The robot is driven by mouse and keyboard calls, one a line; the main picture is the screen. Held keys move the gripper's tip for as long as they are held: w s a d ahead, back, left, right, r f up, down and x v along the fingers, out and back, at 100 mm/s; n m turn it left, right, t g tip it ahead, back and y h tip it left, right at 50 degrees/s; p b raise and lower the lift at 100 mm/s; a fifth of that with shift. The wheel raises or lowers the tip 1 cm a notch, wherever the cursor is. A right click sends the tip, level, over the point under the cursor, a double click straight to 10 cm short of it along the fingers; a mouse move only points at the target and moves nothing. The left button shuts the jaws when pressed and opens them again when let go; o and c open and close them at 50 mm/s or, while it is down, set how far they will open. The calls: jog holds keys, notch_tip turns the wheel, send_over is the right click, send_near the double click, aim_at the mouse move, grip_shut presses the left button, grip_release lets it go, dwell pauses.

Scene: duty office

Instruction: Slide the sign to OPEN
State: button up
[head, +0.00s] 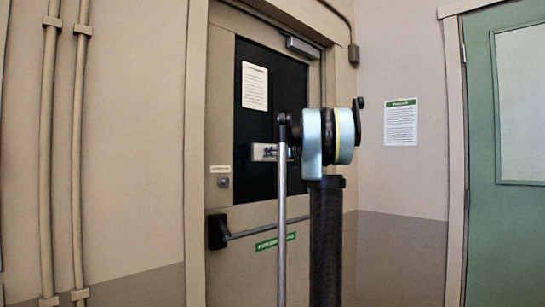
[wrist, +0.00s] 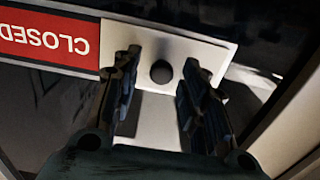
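The sign shows in the wrist view as a red panel (wrist: 45,42) reading CLOSED, upside down in this picture. A pale metal slider plate (wrist: 200,50) covers the sign beside the red panel and carries a round dark knob (wrist: 161,72). My gripper (wrist: 163,62) is open, with one finger on each side of the knob. Gaps show between the fingers and the knob. In the head view, a part of the metal sign (head: 264,152) shows on the door's dark window; my arm hides the rest and the gripper.
The beige door (head: 218,255) has a push bar (head: 262,229) below the window and a paper notice (head: 255,86) above the sign. A green door (head: 480,220) stands at the right. Pipes (head: 63,150) run up the left wall.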

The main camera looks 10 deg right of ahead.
grip_shut()
jog(key=w+d, duration=0.9)
jog(key=d, duration=0.3)
jog(key=shift+d, duration=0.35)
jog(key=shift+w+r, duration=0.1)
grip_release()
jog(key=shift+d, duration=0.15)
